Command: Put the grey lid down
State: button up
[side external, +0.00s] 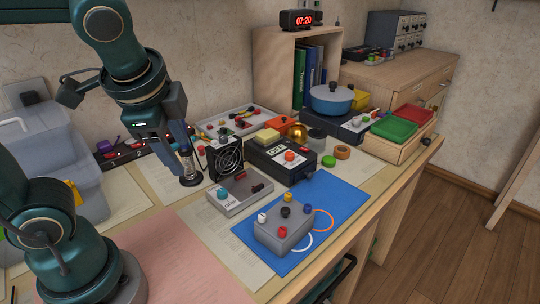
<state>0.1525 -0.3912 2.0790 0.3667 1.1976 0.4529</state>
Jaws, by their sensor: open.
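My gripper (185,155) points down over the left part of the worktop, left of the black fan box. It is open. A small dark grey round piece (190,181) sits low at its fingertips, close to the worktop; it may be the grey lid, but the fingers cover part of it. I cannot tell whether it touches the fingers or rests fully on the surface. A dark grey jar-like cylinder (316,139) stands farther right, behind the black box.
The black fan box (225,158) stands close to the gripper's right. A grey switch box (239,194) is in front. A blue mat (335,197) holds a grey box with coloured knobs (284,231). A pink sheet (180,255) lies clear in front. Pale bins (50,150) stand left.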

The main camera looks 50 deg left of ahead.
jog(key=w+m+y, duration=0.3)
jog(key=w+m, duration=0.2)
jog(key=w, duration=0.1)
jog(key=m+t+y, duration=0.2)
jog(key=m+y, duration=0.2)
jog(key=m, duration=0.5)
send_over(286, 211)
jog(key=s, duration=0.1)
notch_tip(286, 211, down, 7)
jog(key=shift+r, duration=0.2)
jog(key=d+f, duration=0.1)
jog(key=s+d+f+m, duration=0.1)
jog(key=f, duration=0.1)
jog(key=d+f+m+t, duration=0.1)
jog(key=d, duration=0.1)
jog(key=shift+s+f, duration=0.25)
jog(key=shift+f, duration=0.1)
jog(key=shift+s+d+f+m, duration=0.15)
jog(key=shift+s+f+m, duration=0.1)
jog(key=shift+m, duration=0.15)
jog(key=shift+x, duration=2.5)
grip_shut()
